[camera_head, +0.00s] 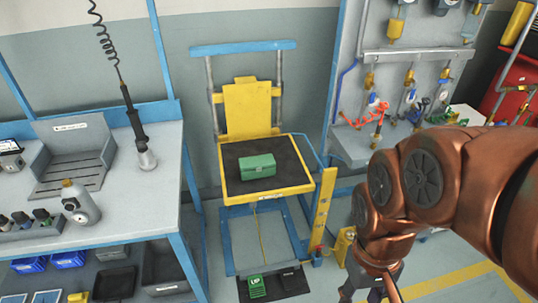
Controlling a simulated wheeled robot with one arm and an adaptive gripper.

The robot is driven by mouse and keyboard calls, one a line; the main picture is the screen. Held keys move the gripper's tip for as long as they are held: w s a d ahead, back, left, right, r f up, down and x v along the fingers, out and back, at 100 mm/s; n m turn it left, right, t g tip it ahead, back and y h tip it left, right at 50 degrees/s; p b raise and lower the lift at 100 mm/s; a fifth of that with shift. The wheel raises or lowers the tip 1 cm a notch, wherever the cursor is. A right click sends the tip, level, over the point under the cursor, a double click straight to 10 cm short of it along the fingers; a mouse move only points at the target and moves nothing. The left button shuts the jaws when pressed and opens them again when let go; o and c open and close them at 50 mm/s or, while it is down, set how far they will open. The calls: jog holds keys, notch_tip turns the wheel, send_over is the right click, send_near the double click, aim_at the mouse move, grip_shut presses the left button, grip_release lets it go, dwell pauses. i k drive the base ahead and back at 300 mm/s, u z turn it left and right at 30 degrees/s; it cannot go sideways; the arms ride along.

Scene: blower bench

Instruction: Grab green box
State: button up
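The green box (257,166) sits closed on the dark top of a yellow-edged lift platform (270,196) in the middle of the view. Nothing touches it apart from the platform. My gripper (370,294) is at the bottom edge, to the right of and lower in the picture than the box, and apart from it. Its fingertips are cut off by the frame, so its opening does not show.
A grey workbench (135,213) with a bottle (80,204) and a hanging tool (141,146) stands at left. A panel with air fittings (397,75) stands at back right. Foot pedals (257,287) lie below the platform. The space above the box is clear.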

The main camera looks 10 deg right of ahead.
aim_at(261, 166)
jog(key=u, duration=0.35)
jog(key=i, duration=1)
jog(key=u, duration=0.75)
